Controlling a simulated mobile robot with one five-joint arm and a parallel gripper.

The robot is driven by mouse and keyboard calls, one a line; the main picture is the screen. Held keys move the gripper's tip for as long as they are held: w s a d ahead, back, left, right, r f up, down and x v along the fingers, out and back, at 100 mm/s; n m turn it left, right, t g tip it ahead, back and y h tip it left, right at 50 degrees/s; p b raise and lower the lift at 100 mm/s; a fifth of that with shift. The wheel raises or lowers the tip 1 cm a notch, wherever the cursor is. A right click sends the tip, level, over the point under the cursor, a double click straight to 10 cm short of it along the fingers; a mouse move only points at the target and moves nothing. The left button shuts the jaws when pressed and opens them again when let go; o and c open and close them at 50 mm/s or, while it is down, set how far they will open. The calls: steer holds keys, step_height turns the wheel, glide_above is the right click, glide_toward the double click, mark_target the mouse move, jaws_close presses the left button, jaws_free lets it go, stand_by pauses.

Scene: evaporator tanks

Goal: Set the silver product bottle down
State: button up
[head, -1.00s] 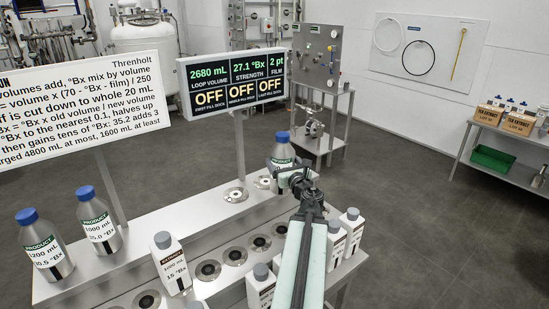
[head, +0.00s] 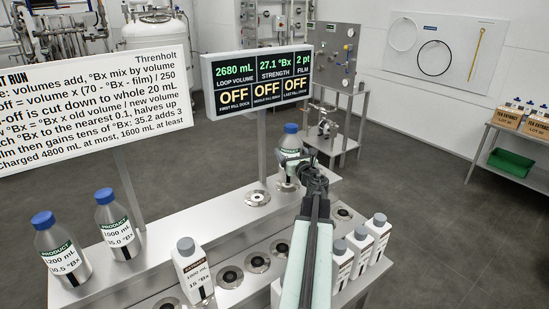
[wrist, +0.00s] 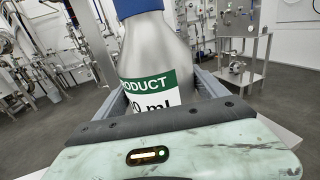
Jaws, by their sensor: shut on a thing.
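The silver product bottle (head: 290,143) has a blue cap and a green label band. My gripper (head: 293,165) is shut on it, above the rear right of the steel bench. In the wrist view the silver bottle (wrist: 152,60) stands upright between the jaws, its label reading "PRODUCT" with the volume partly cut off. A round dock (head: 257,198) on the raised shelf is empty, just left of the gripper.
Two other product bottles (head: 58,248) (head: 117,228) stand on the shelf at left. White extract bottles (head: 193,268) (head: 376,238) stand on the front row among empty round holes (head: 257,262). A display (head: 258,78) on a post and a sign (head: 95,100) rise behind the shelf.

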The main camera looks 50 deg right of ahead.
steer(key=shift+w+d, duration=0.35)
steer(key=shift+s, duration=0.1)
steer(key=shift+s+f, duration=0.1)
steer(key=shift+f, duration=0.1)
step_height(320, 180, down, 4)
steer(key=b, duration=0.4)
steer(key=shift+d+r, duration=0.1)
steer(key=shift+r, duration=0.1)
steer(key=shift+w+a+r, duration=0.2)
steer(key=shift+w, duration=0.1)
steer(key=shift+f, duration=0.15)
steer(key=o, duration=1.4)
steer(key=shift+c, duration=0.2)
